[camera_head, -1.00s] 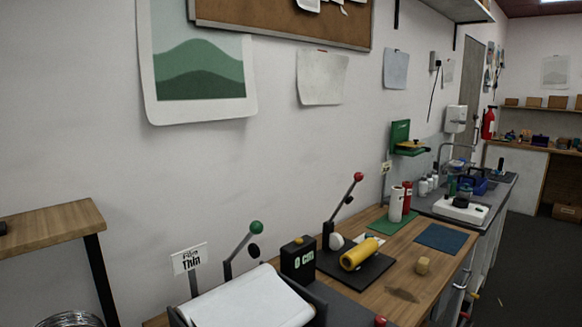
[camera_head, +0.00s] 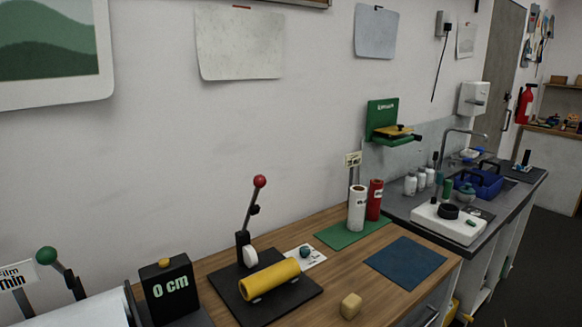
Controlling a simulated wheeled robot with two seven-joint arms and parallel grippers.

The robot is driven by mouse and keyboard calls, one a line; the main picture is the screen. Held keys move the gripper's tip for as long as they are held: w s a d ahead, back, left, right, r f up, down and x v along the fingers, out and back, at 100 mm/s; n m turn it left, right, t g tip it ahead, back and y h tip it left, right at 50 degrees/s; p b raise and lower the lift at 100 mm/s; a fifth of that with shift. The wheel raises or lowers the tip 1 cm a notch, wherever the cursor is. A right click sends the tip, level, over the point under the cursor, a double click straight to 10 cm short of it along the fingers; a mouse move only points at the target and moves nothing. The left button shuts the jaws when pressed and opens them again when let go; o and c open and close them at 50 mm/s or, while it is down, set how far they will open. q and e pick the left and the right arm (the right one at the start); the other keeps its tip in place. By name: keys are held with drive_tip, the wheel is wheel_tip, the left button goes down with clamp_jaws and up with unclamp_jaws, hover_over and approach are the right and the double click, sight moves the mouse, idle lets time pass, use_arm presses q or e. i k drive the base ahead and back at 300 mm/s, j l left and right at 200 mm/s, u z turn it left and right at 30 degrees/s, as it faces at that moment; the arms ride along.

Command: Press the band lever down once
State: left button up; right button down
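A lever with a red ball knob (camera_head: 260,182) stands raised and slightly tilted at the back of a black base plate (camera_head: 300,295) on the wooden bench. A white disc (camera_head: 249,257) sits at its foot. A yellow cylinder (camera_head: 269,280) lies on the same plate in front of the lever. A second lever with a green ball knob (camera_head: 46,256) leans up at the lower left, beside a sign reading "Film Thin" (camera_head: 16,275). Which lever is the band lever is not labelled in view. Neither of my grippers is in view.
A black box reading "0 cm" (camera_head: 170,290) stands left of the plate. A beige block (camera_head: 351,306), blue mat (camera_head: 405,262) and green mat (camera_head: 350,234) lie to the right. White (camera_head: 356,210) and red (camera_head: 374,200) rolls stand upright. The bench front is mostly clear.

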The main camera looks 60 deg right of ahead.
sight(259, 181)
drive_tip(key=k+l, duration=0.15)
drive_tip(key=l, duration=0.25)
drive_tip(key=k+l, duration=0.2)
drive_tip(key=l, duration=0.15)
drive_tip(key=k+l, duration=0.15)
drive_tip(key=l, duration=0.25)
drive_tip(key=k+l, duration=0.15)
drive_tip(key=l, duration=0.25)
